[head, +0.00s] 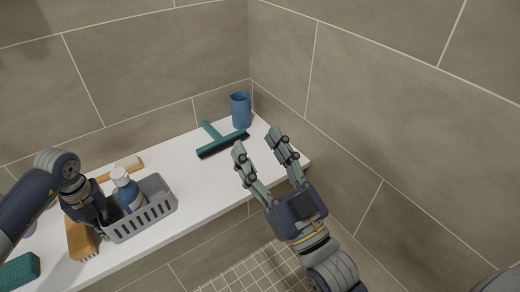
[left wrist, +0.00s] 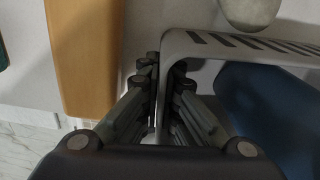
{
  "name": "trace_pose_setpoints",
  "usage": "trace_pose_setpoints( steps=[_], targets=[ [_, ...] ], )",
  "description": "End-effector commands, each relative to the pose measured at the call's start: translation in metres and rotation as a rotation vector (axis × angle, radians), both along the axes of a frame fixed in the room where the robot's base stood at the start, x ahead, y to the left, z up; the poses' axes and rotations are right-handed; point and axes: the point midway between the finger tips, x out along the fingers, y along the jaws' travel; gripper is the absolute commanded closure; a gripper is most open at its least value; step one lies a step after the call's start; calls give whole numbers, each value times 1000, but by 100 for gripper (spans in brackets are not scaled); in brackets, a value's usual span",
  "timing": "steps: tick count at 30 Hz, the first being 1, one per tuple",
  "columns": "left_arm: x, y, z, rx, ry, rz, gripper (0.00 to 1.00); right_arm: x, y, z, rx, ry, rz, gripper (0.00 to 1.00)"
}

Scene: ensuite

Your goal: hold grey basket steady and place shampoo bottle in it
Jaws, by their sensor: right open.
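The grey basket (head: 160,221) stands on the white ledge at the left. My left gripper (head: 105,215) is at the basket's left end. In the left wrist view its fingers (left wrist: 162,85) lie on both sides of the basket's end wall, closed on it. My right gripper (head: 258,147) is open and empty, above the ledge's right end, fingers pointing up and back.
A green squeegee (head: 222,141) and a blue cup (head: 240,110) are at the back right of the ledge (head: 190,180). A wooden-handled brush (head: 128,166) lies behind the basket. A wooden brush (head: 78,240) and a green sponge (head: 20,271) lie to the left. The ledge right of the basket is clear.

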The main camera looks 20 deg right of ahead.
Motion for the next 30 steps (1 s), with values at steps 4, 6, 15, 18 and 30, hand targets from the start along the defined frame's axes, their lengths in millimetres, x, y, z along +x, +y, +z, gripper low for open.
trace_pose_setpoints(
  steps=[4,6,15,18,30],
  targets=[
    [1,0,1,-1,-1,0,92,0,0,0,-2,-1,0,50],
    [0,0,1,-1,-1,0,77,0,1,0,-3,-1,1,50],
    [0,0,0,-1,0,0,72,0,1,0,-3,-1,0,50],
    [0,0,3,-1,-1,0,72,0,1,0,-4,-1,0,50],
    [1,0,74,-1,-6,-1,72,0,1,0,-4,-1,0,50]
  ],
)
